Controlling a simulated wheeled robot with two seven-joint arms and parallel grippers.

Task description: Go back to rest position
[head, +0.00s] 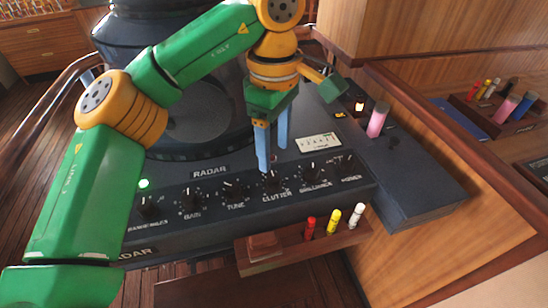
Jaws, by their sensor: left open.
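My left arm comes in from the left. Its gripper (272,148) hangs over the radar panel (215,180), with its two blue fingers pointing down. The fingers are apart with nothing seen between them. The fingertips are just above or at the clutter knob (271,183); I cannot tell whether they touch it. My right gripper is not in view.
A wooden tray (300,252) with red, yellow and white markers juts out below the panel. A pink cylinder (377,120) stands on the dark box (410,185) at the right. The round radar housing (190,110) rises behind the panel. Wooden cabinets flank the right.

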